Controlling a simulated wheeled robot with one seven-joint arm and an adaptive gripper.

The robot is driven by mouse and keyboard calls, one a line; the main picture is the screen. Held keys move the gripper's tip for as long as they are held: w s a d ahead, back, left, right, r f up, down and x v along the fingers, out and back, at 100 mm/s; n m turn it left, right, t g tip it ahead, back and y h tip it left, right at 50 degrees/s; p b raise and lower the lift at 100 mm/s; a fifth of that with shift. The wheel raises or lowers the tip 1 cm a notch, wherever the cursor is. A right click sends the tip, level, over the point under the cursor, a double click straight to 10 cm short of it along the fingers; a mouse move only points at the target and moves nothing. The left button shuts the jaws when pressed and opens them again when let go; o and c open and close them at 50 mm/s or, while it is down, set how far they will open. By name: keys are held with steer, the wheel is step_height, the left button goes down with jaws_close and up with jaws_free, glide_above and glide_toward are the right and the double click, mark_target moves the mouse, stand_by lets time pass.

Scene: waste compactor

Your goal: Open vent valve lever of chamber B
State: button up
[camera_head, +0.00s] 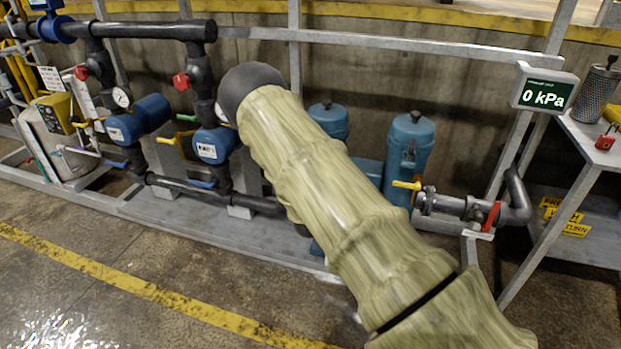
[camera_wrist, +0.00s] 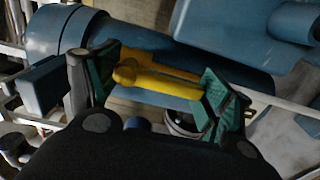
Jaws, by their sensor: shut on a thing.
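In the wrist view, a yellow lever (camera_wrist: 168,86) lies across the gap between the two green-padded fingers of my gripper (camera_wrist: 158,72). My gripper is shut on this lever, with one finger at each end of the visible part. Behind it is a large blue cylindrical body (camera_wrist: 140,47). In the head view my gripper is hidden behind my own sleeved arm, and so is the held lever. No label for chamber B is readable. I cannot tell from the lever's angle how far it is turned.
Blue gauge-topped units (camera_head: 213,145) stand left of my arm. Blue tanks (camera_head: 408,150) stand to its right, with a yellow handle (camera_head: 407,185) and a red handle (camera_head: 491,216) on the pipe. A display (camera_head: 544,94) reads 0 kPa. The floor in front is clear.

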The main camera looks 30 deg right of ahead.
stand_by(0.4)
steer(key=o, duration=1.4)
steer(key=v, duration=1.2)
steer(key=shift+s, duration=0.1)
